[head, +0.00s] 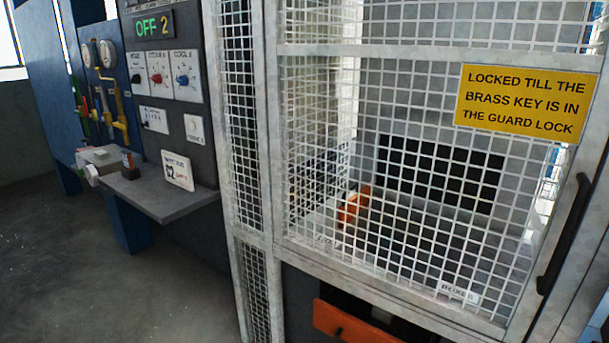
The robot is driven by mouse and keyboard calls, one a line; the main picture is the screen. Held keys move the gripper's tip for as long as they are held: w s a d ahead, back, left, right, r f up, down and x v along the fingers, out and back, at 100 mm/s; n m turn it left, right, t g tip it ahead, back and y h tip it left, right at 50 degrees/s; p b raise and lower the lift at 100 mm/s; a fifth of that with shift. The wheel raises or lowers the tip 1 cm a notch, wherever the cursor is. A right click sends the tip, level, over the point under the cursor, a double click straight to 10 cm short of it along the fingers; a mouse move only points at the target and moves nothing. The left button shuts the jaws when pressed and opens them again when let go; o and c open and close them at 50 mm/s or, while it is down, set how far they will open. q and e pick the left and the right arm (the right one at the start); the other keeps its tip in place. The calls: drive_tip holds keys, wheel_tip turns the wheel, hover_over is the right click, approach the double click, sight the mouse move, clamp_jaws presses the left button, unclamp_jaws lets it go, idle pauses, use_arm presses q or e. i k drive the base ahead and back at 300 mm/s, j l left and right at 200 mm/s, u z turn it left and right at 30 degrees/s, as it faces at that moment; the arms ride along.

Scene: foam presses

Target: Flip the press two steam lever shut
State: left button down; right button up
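The steam lever is not plainly marked in the head view. A yellow handle (120,110) runs upright and is nearest the panel. Red and green handles are just left of it. They are small and partly overlap, so I cannot tell which one is the steam lever or whether it is open or shut. Neither of my grippers is in view.
A wire mesh guard (400,120) with a yellow sign (527,103) and black handle (563,235) fills the right. A grey shelf (180,203) juts out below the panel, holding a card (177,170) and small blocks. The floor (90,270) at left is clear.

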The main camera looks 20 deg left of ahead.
sight(86, 107)
drive_tip(key=i+j+u, duration=0.15)
drive_tip(key=j+u, duration=0.3)
drive_tip(key=i+j+u, duration=0.2)
drive_tip(key=j+u, duration=0.25)
drive_tip(key=i+j+u, duration=0.25)
drive_tip(key=u, duration=0.2)
drive_tip(key=i+j+u, duration=0.2)
drive_tip(key=i+u, duration=0.25)
drive_tip(key=i+j+u, duration=0.2)
drive_tip(key=i, duration=0.4)
drive_tip(key=i+j+u, duration=0.2)
drive_tip(key=i, duration=0.35)
drive_tip(key=i+j+z, duration=0.15)
drive_tip(key=i+z, duration=0.3)
drive_tip(key=i, duration=0.15)
drive_tip(key=i+j+z, duration=0.45)
drive_tip(key=i, duration=0.15)
drive_tip(key=i+j+z, duration=0.45)
drive_tip(key=i+j, duration=0.25)
